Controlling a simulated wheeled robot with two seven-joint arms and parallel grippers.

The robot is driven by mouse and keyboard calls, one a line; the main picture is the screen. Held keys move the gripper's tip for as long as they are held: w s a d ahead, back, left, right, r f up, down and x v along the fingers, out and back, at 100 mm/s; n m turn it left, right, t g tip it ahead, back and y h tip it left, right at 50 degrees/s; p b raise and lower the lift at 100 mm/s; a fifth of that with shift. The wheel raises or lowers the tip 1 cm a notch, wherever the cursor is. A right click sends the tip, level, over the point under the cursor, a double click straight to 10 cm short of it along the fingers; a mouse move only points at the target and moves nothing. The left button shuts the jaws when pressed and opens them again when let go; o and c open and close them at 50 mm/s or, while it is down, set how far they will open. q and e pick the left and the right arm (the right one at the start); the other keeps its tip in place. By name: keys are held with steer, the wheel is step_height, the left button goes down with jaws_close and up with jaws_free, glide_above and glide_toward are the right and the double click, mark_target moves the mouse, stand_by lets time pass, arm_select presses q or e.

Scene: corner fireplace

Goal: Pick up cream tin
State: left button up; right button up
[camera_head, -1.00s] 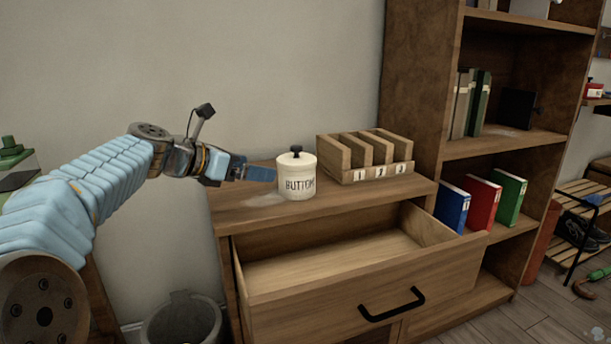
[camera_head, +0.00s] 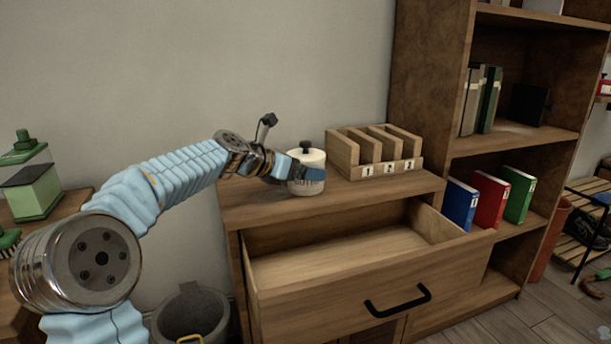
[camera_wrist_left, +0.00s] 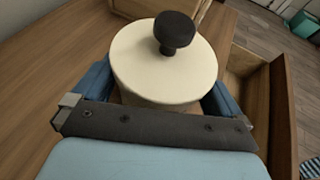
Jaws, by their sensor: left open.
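The cream tin (camera_head: 306,158) has a black knob and dark lettering, and stands upright on top of the wooden cabinet (camera_head: 262,206). In the left wrist view the tin (camera_wrist_left: 160,68) fills the middle, seen from above with its lid on. My left gripper (camera_head: 304,176) reaches in from the left at the height of the tin's body. Its jaws are open, with one blue finger on each side of the tin. I cannot tell whether the fingers touch it. Part of the lettering is hidden behind a finger. My right gripper is not in view.
A wooden rack (camera_head: 375,155) with numbered slots stands just right of the tin. The cabinet's drawer (camera_head: 340,285) is pulled out and looks empty. A bookshelf (camera_head: 425,90) rises to the right. A grey bin (camera_head: 190,318) stands on the floor at left.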

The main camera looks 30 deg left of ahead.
arm_select(q)
steer(key=shift+c, duration=0.2)
steer(key=c, duration=0.8)
